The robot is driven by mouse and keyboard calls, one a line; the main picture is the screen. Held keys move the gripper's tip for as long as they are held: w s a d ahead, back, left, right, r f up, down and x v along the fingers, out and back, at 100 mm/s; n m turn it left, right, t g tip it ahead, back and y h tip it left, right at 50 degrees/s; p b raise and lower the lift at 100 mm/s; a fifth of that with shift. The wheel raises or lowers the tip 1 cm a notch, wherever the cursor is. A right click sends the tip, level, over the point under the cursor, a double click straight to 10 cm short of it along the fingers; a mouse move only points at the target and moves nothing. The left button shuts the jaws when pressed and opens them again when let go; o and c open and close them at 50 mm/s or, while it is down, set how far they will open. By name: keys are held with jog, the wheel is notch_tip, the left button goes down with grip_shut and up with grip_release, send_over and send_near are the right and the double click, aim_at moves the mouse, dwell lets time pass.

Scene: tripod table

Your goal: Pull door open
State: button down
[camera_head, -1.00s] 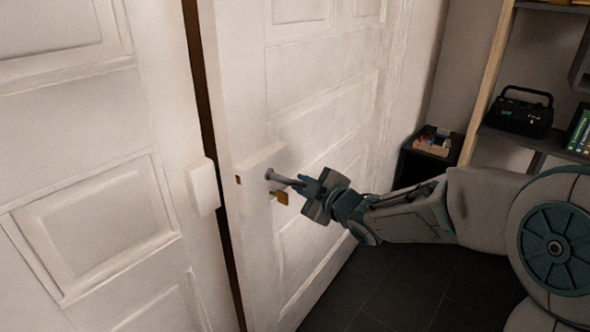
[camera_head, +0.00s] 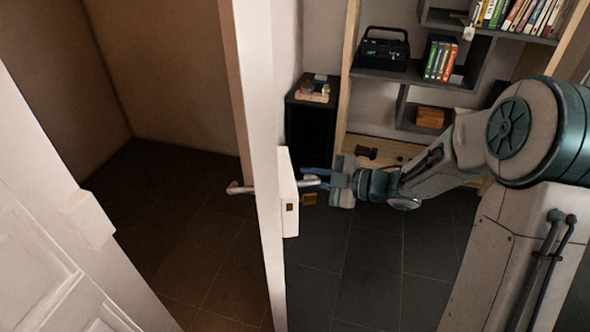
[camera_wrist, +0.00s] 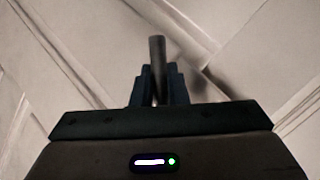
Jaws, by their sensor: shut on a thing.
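The white door (camera_head: 262,120) stands well ajar and is seen nearly edge-on in the head view. Its lock plate (camera_head: 290,207) faces me on the edge. A lever handle (camera_head: 312,172) is on the right face, and another lever (camera_head: 238,188) sticks out on the left face. My gripper (camera_head: 330,179) is on the right side of the door, shut on the near lever. In the wrist view the grey lever (camera_wrist: 157,62) lies between the fingers of my gripper (camera_wrist: 160,88), with the panelled door face (camera_wrist: 240,50) behind it.
A second white door leaf (camera_head: 50,230) stands at the left. Between the leaves is a wide gap onto dark floor (camera_head: 190,240). A shelf unit (camera_head: 390,75) with a radio and books, and a dark cabinet (camera_head: 312,125), stand behind my arm.

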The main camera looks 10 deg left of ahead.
jog(key=shift+w+d, duration=0.15)
jog(key=shift+d, duration=0.35)
jog(key=shift+f, duration=0.1)
jog(key=c, duration=1.4)
grip_release()
jog(key=shift+d, duration=0.15)
jog(key=p+v, duration=0.1)
jog(key=v, duration=1.3)
